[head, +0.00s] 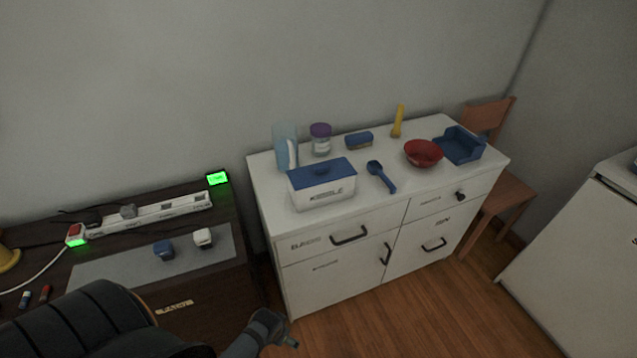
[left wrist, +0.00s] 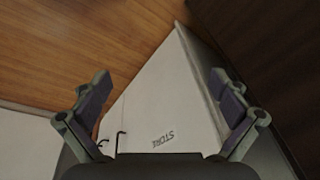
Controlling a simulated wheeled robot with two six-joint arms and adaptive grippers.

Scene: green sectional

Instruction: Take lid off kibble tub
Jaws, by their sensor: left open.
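The kibble tub (head: 325,195) is a white box with a dark label on its front, standing on the left part of the white cabinet top. My left gripper (head: 286,341) is low at the bottom of the head view, below and in front of the cabinet, well apart from the tub. In the left wrist view the left gripper (left wrist: 160,98) is open and empty, its fingers wide apart, facing the cabinet and the wooden floor. My right gripper is in neither view.
Around the tub stand a clear blue container (head: 286,147), a purple-lidded jar (head: 321,141), a blue scoop (head: 381,177), a red bowl (head: 423,153) and a blue tray (head: 459,145). A dark desk (head: 225,278) is at left. The cabinet (head: 335,268) has protruding handles.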

